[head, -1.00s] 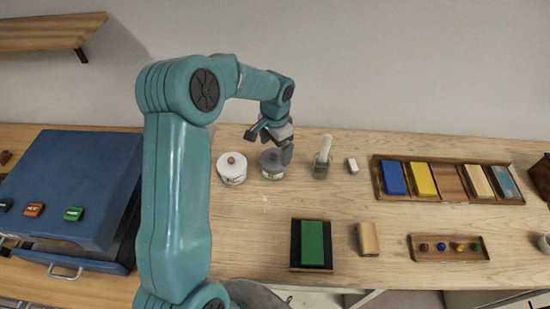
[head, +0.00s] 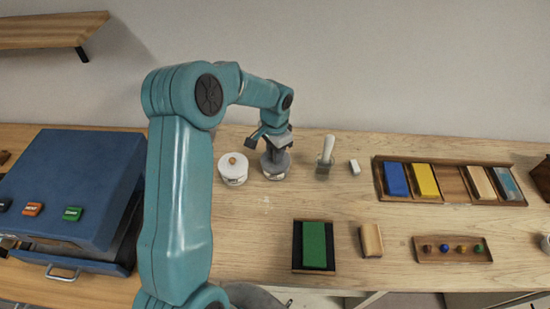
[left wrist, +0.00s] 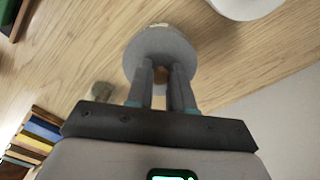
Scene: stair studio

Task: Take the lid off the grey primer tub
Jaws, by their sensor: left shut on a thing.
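The grey primer tub (head: 275,174) stands on the wooden bench, right of a white tub. Its grey lid (left wrist: 150,50) shows round below the fingers in the left wrist view and appears to sit on the tub. My left gripper (head: 274,158) points down at the lid from above. In the left wrist view its two fingers (left wrist: 168,76) are shut on the small wooden knob (left wrist: 161,75) in the middle of the lid. The fingers hide most of the knob. My right gripper is not seen.
The white tub (head: 232,174) with a wooden knob stands close on the left. A cup with a white handle (head: 325,156) and a small white block (head: 354,167) are to the right. A blue machine (head: 75,185) fills the left end. Bench in front of the tubs is clear.

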